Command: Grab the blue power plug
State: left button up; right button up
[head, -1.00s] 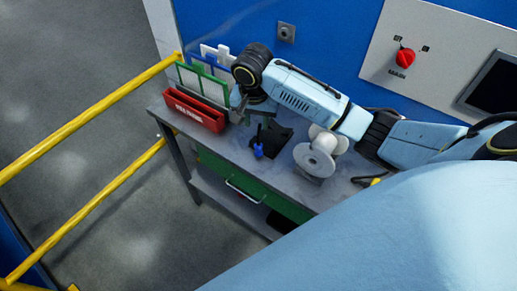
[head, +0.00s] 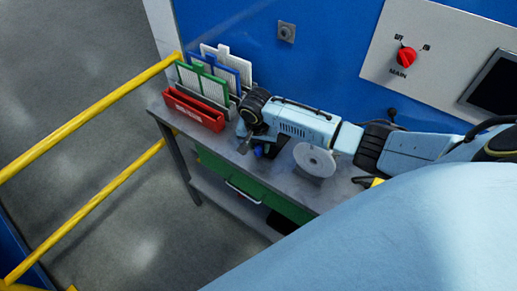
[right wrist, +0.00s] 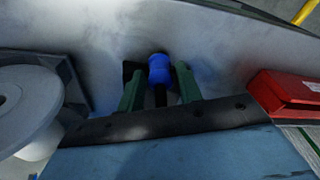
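The blue power plug (head: 258,151) is on the grey workbench, mostly hidden by my right arm in the head view. In the right wrist view, the plug (right wrist: 160,70) shows its blue body with a dark part below it. My right gripper (head: 245,142) is low over the bench at the plug. In the right wrist view its two green fingers (right wrist: 158,80) are apart, one on each side of the plug, with small gaps visible. Whether the fingertips reach past the plug in depth is hard to tell. My left gripper is not in view.
A red bin (head: 193,109) with upright framed panels (head: 209,83) behind it stands left on the workbench (head: 228,158). A pale spool (head: 315,160) stands close to the right of the plug. A blue wall (head: 330,50) is behind. Yellow rails (head: 90,115) run at left.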

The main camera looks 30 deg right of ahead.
jog(key=c, duration=0.7)
jog(key=shift+r, duration=0.15)
